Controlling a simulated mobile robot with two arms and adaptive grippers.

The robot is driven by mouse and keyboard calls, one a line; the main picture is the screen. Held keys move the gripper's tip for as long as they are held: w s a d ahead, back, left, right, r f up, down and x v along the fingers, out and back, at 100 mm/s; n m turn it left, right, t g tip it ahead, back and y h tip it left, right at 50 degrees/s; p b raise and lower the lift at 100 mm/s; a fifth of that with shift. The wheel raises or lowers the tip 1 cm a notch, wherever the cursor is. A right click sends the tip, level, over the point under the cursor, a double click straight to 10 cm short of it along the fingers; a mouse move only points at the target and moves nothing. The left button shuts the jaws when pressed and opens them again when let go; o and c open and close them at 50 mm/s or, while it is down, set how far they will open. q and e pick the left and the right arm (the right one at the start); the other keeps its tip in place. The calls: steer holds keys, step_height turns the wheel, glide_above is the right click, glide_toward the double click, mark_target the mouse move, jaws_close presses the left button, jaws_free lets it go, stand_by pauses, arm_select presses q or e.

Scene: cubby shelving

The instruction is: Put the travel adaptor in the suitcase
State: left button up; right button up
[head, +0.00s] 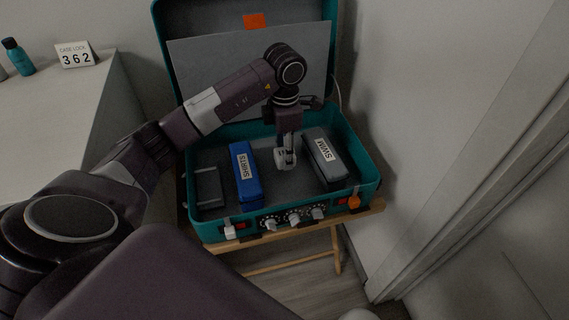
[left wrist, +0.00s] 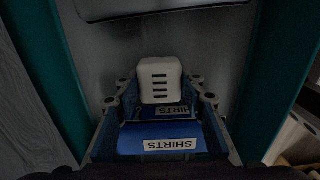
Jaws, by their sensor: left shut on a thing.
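The travel adaptor is a small white block (head: 283,163) low in the open teal suitcase (head: 215,233), between the blue and grey packs. In the left wrist view the adaptor (left wrist: 160,78) shows dark slots on its face. My left gripper (head: 287,152) reaches down into the suitcase and is shut on the adaptor; its fingers (left wrist: 161,100) flank it in the left wrist view. I cannot tell whether the adaptor touches the suitcase floor. My right gripper is not in view.
A blue SHIRTS pack (head: 246,178) lies left of the gripper, a grey SWIM pack (head: 325,160) right. A grey tray-like item (head: 208,188) lies at far left. The suitcase stands on a wooden stand (head: 333,250). A counter (head: 60,115) holds a code sign (head: 76,55) and bottle (head: 17,57).

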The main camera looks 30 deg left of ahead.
arm_select(q)
steer(key=shift+f+b, duration=0.3)
steer(key=shift+f, duration=1.7)
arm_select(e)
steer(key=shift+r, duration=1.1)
arm_select(q)
steer(key=shift+f, duration=0.1)
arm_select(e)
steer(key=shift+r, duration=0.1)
arm_select(q)
steer(key=o, duration=1.2)
steer(key=shift+c, duration=0.2)
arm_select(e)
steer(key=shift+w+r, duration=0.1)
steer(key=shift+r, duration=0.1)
arm_select(q)
step_height(320, 180, up, 12)
steer(key=shift+r+p, duration=0.1)
steer(key=shift+p, duration=0.85)
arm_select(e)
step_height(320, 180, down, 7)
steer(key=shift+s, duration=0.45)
